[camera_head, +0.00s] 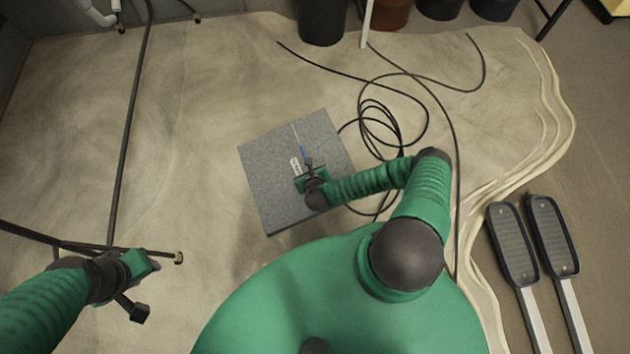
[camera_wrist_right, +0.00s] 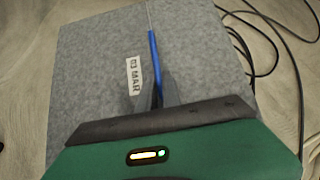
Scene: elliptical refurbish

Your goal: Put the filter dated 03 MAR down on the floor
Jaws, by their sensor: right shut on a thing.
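The filter (camera_head: 275,195) is a grey, felt-like square panel in the middle of the head view. In the right wrist view the filter (camera_wrist_right: 88,85) carries a white label (camera_wrist_right: 134,77) reading 03 MAR. A blue strip (camera_wrist_right: 155,60) with a thin pale end runs along its face. My right gripper (camera_head: 308,163) is over the panel, its fingers shut at the blue strip; the exact contact is hidden. I cannot tell whether the panel touches the floor. My left gripper (camera_head: 140,285) is at the lower left, away from the filter; its opening is unclear.
Looped black cables (camera_head: 385,130) lie right of and behind the filter. Dark buckets (camera_head: 322,20) stand at the back. Two pedals (camera_head: 512,245) lie at the right. A black frame (camera_head: 125,150) is at the left. Beige floor (camera_head: 200,110) is open left of the filter.

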